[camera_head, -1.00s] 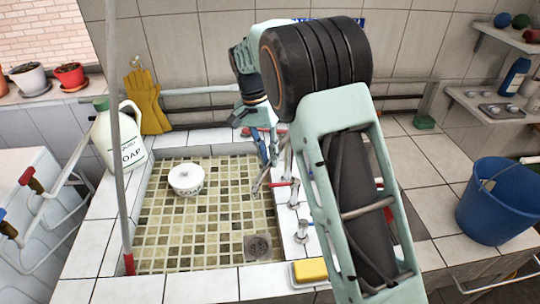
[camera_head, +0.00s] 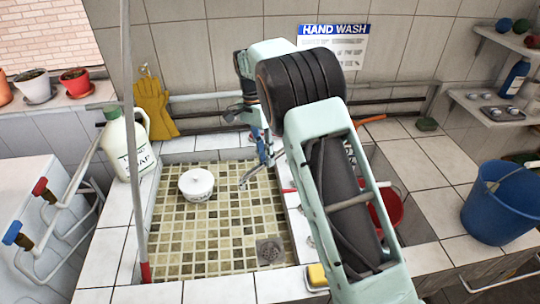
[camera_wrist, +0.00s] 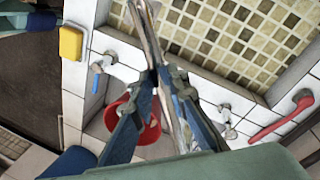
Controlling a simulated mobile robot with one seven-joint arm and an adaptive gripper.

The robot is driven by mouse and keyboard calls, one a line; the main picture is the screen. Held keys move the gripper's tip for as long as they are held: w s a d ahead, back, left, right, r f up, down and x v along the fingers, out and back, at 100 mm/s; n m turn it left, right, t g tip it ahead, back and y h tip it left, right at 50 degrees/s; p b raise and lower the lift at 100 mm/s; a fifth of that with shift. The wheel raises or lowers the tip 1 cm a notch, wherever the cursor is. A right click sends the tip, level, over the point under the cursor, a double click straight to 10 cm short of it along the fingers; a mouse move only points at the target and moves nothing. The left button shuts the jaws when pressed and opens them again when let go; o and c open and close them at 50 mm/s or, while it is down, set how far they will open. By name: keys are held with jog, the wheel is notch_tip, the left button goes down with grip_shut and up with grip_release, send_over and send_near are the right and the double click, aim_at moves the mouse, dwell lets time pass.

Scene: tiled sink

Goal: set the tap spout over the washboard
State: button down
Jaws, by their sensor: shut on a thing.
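The metal tap spout (camera_head: 259,176) stands out over the tiled basin (camera_head: 225,215), with its free end toward the left. In the wrist view the spout (camera_wrist: 146,28) runs up between my fingers and past the basin's edge. My gripper (camera_head: 263,150) has blue fingers and is shut on the spout; it also shows in the wrist view (camera_wrist: 157,76). My arm hides much of the spout's base and the right-hand basin. I cannot make out a washboard in either view.
A white pot (camera_head: 196,185) stands in the tiled basin. A red bucket (camera_head: 389,210) is partly hidden behind my arm. A yellow sponge (camera_head: 317,275) lies on the front ledge. A soap jug (camera_head: 128,148) stands at left, a blue bucket (camera_head: 500,203) at right.

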jog(key=shift+w+a+r+m+p, duration=0.1)
jog(key=shift+w+a+m+p, duration=0.35)
jog(key=shift+w+a+m, duration=0.3)
jog(key=shift+d, duration=0.1)
jog(key=c, duration=1.9)
grip_release()
jog(key=r, duration=0.4)
jog(key=w+a+r, duration=0.1)
jog(key=r, duration=0.6)
jog(key=shift+w+a+r, duration=0.3)
jog(key=shift+w, duration=0.05)
